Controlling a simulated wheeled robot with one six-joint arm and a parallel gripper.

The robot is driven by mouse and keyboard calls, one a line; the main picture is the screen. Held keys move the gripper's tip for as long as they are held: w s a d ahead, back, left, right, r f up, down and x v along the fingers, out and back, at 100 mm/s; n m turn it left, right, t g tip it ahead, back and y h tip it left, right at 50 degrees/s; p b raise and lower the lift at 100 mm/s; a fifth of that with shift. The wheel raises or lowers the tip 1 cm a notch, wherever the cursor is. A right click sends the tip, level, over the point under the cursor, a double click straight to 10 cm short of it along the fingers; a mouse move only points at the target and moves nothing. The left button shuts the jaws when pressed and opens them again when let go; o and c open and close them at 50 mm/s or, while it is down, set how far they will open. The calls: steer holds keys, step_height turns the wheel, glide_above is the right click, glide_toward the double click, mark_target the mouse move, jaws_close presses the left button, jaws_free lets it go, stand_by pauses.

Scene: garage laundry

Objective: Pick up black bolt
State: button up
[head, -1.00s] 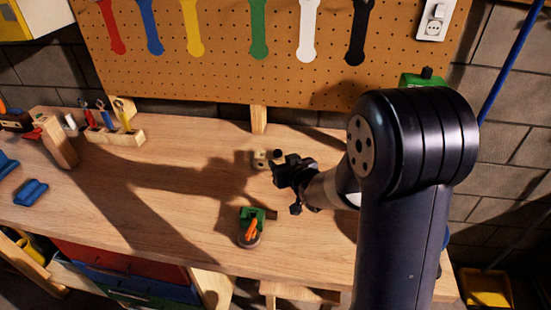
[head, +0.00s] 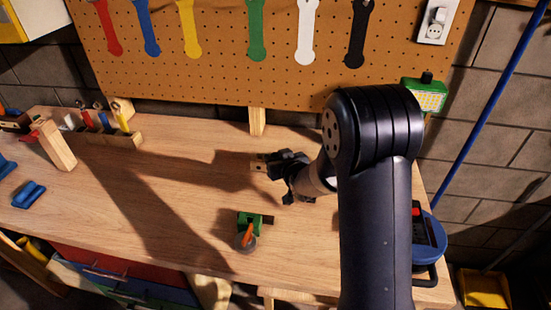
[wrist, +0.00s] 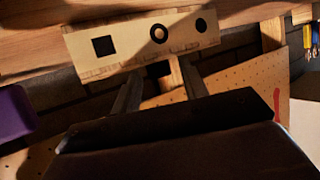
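A pale wooden block (head: 257,163) stands at the back of the workbench. In the wrist view the block (wrist: 130,45) shows a black square, a dark ringed circle and a smaller black circle on its face. I cannot clearly tell a black bolt from these dark marks; my gripper may hide it.
A green clamp-like tool with an orange handle (head: 248,228) lies in front of my gripper. A wooden tool holder (head: 112,136) and blue piece (head: 29,194) are at left. A pegboard (head: 210,80) rises behind. A blue round device (head: 432,240) is at right. The middle left bench is clear.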

jaws_close()
stand_by(0.3)
